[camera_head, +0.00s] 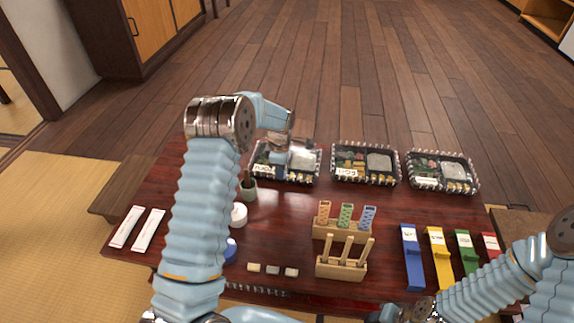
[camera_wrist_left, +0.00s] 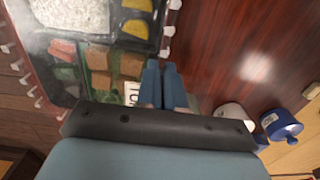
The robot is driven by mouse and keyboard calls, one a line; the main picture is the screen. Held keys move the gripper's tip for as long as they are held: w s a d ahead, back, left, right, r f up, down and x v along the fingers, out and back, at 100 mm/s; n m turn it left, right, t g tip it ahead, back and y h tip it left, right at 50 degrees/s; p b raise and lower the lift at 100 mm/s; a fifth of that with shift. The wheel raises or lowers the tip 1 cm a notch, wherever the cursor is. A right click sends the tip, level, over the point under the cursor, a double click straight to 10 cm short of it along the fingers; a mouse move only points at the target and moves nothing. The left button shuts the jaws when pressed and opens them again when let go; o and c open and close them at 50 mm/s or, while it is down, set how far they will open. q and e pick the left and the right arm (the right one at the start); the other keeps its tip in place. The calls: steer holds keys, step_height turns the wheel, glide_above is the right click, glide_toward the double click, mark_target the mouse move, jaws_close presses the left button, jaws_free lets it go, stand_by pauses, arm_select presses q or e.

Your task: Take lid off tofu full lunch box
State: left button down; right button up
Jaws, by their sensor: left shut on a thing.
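The tofu lunch box (camera_head: 300,178) is the leftmost of three clear-lidded boxes at the back of the table, with a white label at its front left. In the left wrist view, the lunch box (camera_wrist_left: 98,52) shows white rice, brown cubes and yellow pieces under a hazy clear lid. My left gripper (camera_head: 281,172) is over the box's front edge. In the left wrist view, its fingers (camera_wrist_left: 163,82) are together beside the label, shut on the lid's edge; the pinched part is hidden. I cannot tell whether the lid is raised. My right arm is at the lower right; its fingers are unclear.
Two more lunch boxes (camera_head: 365,165) (camera_head: 442,172) stand to the right. A dark green cup (camera_head: 249,190) is close to my left arm. Wooden racks (camera_head: 341,267) stand mid-table, and coloured cases (camera_head: 412,262) stand at the right. White packets (camera_head: 148,231) lie at the left.

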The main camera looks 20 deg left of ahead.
arm_select(q)
steer(key=shift+r+p, duration=1.15)
steer(key=shift+r, duration=1.1)
